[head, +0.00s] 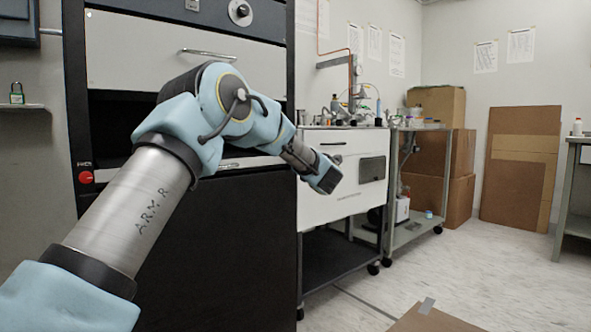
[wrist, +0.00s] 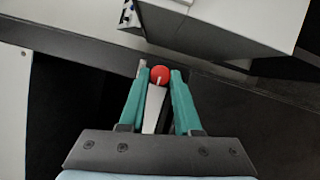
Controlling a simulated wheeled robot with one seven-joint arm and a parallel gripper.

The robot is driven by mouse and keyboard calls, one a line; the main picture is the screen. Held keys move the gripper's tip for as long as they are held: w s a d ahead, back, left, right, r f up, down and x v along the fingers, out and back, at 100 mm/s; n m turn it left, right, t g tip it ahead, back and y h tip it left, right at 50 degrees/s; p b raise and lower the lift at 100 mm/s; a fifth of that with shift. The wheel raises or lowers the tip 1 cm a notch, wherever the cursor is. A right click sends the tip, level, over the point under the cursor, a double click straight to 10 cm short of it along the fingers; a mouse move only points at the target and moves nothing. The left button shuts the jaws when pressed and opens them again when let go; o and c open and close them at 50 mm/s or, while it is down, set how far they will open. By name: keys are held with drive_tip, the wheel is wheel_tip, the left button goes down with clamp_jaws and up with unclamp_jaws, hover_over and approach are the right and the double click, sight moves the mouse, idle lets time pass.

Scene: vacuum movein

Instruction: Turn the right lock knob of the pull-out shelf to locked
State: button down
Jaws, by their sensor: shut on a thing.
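My gripper (wrist: 159,82) is shut on a red knob (wrist: 160,73), the right lock knob, with one green finger on each side of it. A small pale mark shows on the knob's face; its lock setting cannot be read from here. In the head view my arm reaches across the rack front, and the right knob and my fingertips cannot be seen there. The left lock knob (head: 86,177) shows as a red disc at the left end of the pull-out shelf (head: 240,163).
A white cabinet (head: 343,190) stands close to the right of the black rack (head: 195,250). A metal cart (head: 422,230) and cardboard boxes (head: 440,105) are farther right. A flat cardboard piece (head: 430,318) lies on the otherwise open floor at the lower right.

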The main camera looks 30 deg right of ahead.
drive_tip(key=shift+f, duration=0.1)
idle(0.3)
drive_tip(key=c, duration=0.6)
unclamp_jaws()
drive_tip(key=shift+r+p, duration=0.2)
drive_tip(key=shift+p, duration=0.35)
